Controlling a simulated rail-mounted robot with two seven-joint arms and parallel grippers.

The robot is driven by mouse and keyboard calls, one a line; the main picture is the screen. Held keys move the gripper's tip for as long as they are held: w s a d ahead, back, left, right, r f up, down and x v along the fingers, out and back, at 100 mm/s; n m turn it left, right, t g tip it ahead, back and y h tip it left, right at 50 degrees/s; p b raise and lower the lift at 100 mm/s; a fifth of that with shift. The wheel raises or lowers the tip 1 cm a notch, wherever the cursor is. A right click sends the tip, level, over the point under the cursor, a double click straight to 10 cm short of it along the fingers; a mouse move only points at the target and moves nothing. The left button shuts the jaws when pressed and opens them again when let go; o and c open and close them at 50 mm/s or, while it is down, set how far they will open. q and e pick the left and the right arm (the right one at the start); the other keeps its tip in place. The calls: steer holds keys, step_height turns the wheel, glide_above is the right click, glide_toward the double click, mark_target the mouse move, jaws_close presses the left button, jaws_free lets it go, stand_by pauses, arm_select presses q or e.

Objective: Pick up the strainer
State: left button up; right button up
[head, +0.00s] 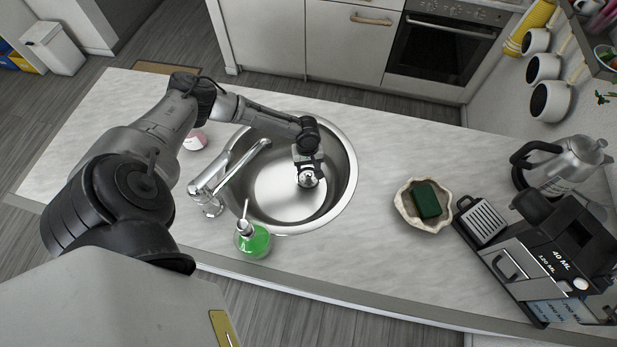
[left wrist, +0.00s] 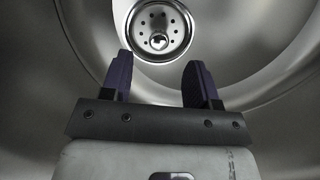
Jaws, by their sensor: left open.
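The strainer (left wrist: 150,22) is a round metal disc with dark holes and a small central knob. It sits at the bottom of the round steel sink (head: 345,190), and it also shows in the head view (head: 308,182), partly covered by my gripper. My left gripper (head: 309,168) reaches down into the sink over the strainer. In the left wrist view its two dark fingers (left wrist: 160,66) are apart with nothing between them, and the strainer lies beyond the fingertips. I see no contact. My right gripper is not in view.
The chrome faucet (head: 208,195) stands at the sink's left rim, close to my left arm. A green soap bottle (head: 253,243) stands at the front rim. A dish (head: 407,214) with a green sponge (head: 427,200) and a coffee machine (head: 545,265) are to the right.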

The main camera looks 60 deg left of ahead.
mark_target(308, 175)
arm_select(q)
steer(key=shift+d+f+b, duration=0.15)
steer(key=shift+f+b, duration=0.15)
steer(key=shift+f, duration=2.5)
steer(key=shift+c, duration=0.4)
steer(key=c, duration=0.9)
